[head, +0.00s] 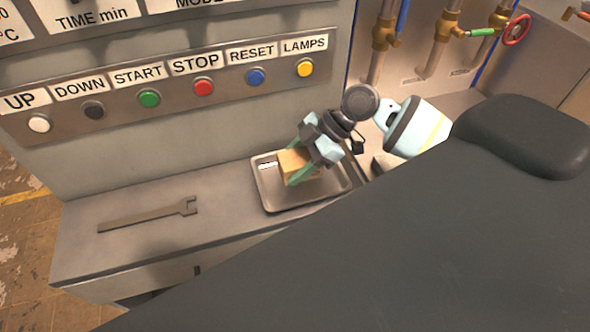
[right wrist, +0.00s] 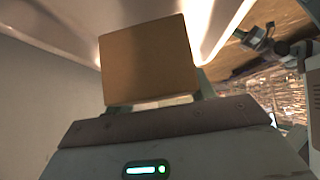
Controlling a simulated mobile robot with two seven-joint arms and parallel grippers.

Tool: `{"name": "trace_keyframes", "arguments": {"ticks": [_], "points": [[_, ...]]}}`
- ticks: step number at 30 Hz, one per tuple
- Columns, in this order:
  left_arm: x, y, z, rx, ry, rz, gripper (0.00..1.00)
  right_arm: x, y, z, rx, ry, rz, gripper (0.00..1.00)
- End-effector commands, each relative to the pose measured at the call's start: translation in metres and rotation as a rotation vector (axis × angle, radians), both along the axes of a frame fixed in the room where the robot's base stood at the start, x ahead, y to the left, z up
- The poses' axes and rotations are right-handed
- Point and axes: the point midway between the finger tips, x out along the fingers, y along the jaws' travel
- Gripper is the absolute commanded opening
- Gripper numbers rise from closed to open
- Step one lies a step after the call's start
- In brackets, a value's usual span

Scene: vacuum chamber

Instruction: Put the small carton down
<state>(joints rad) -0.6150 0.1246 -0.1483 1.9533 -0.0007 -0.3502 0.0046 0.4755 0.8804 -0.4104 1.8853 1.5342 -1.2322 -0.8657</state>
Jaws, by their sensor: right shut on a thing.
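The small carton (head: 292,162) is a tan box at the metal tray on the ledge. My right gripper (head: 297,172) is shut on it, with green fingers at its sides. In the right wrist view the carton (right wrist: 150,60) fills the space between the fingers, its flat brown face toward the camera. In the head view the carton appears over the tray (head: 262,191); I cannot tell whether it touches the tray floor. The gripper and wrist hide part of the carton and the tray's right side.
A wrench (head: 150,215) lies on the ledge left of the tray. Behind is a panel with several coloured buttons, including a red one (head: 203,87). Pipes with brass valves (head: 385,33) stand at the back right. The ledge between wrench and tray is clear.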

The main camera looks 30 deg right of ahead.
Motion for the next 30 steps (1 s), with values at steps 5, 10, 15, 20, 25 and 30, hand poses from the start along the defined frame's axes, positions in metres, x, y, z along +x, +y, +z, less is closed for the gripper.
{"name": "trace_keyframes", "arguments": {"ticks": [5, 10, 15, 20, 25, 30], "points": [[0.007, 0.000, 0.008, 0.000, -0.022, 0.001, 0.00, 0.000, 0.001, -0.020, 0.003, -0.002, -0.001, 0.29], [0.007, 0.001, 0.008, 0.001, -0.023, 0.001, 0.00, 0.000, 0.000, -0.026, 0.000, -0.002, -0.001, 0.29], [0.005, 0.001, 0.006, 0.002, -0.017, 0.001, 0.00, 0.000, 0.000, -0.028, 0.000, 0.001, -0.001, 0.29], [0.005, 0.001, 0.006, 0.002, -0.016, 0.001, 0.00, 0.000, 0.000, -0.028, 0.000, 0.001, -0.001, 0.70], [0.005, 0.002, 0.006, 0.004, -0.016, -0.001, 0.00, 0.000, 0.000, -0.028, 0.000, 0.000, -0.001, 0.76], [0.006, 0.002, 0.006, 0.005, -0.018, -0.002, 0.00, 0.000, 0.000, -0.027, 0.000, -0.001, -0.001, 0.76]]}}
